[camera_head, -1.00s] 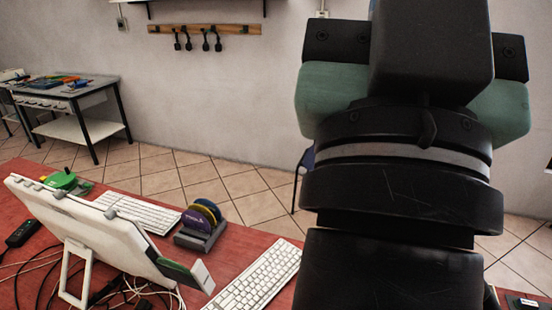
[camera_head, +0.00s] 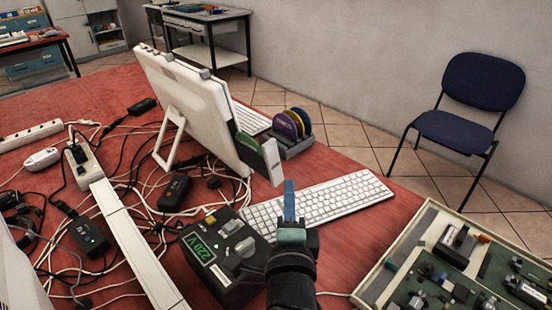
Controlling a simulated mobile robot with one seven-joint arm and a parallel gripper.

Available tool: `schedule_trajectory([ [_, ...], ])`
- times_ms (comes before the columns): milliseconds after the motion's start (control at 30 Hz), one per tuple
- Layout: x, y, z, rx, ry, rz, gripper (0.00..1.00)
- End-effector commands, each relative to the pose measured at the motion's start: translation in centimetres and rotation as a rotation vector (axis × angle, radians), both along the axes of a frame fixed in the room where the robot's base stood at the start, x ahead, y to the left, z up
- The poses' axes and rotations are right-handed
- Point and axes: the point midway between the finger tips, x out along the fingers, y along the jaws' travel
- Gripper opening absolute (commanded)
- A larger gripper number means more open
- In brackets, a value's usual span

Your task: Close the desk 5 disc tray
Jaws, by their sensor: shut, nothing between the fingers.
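A white all-in-one computer (camera_head: 185,100) stands on the red desk (camera_head: 345,162), its back and prop leg towards me. A green and white piece (camera_head: 258,155), which looks like its disc tray, sticks out from its right edge. My gripper (camera_head: 289,187) is shut and empty, its blue fingers pointing up in the picture. It shows just right of and below the tray's white end, with a small gap in the picture. I cannot tell the gap in depth.
A white keyboard (camera_head: 330,203) lies behind my gripper. A black 220 V box (camera_head: 225,255) stands at its left. A disc rack (camera_head: 292,135) is beyond the tray. A tray of circuit boards (camera_head: 430,280) is at the right. Cables and adapters crowd the left.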

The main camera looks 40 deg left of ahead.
Motion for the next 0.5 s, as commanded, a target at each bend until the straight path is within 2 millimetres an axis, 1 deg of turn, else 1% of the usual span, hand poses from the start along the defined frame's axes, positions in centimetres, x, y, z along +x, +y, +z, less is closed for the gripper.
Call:
schedule_trajectory([
  [33,0.7,0.7,0.2,-0.002,-0.003,0.002,0.00],
  [400,6.0,5.1,0.2,-0.003,-0.005,0.000,0.00],
  [433,6.4,5.4,0.2,-0.004,-0.006,0.000,0.00],
  [500,6.3,6.8,0.3,-0.005,-0.005,0.003,0.00],
])
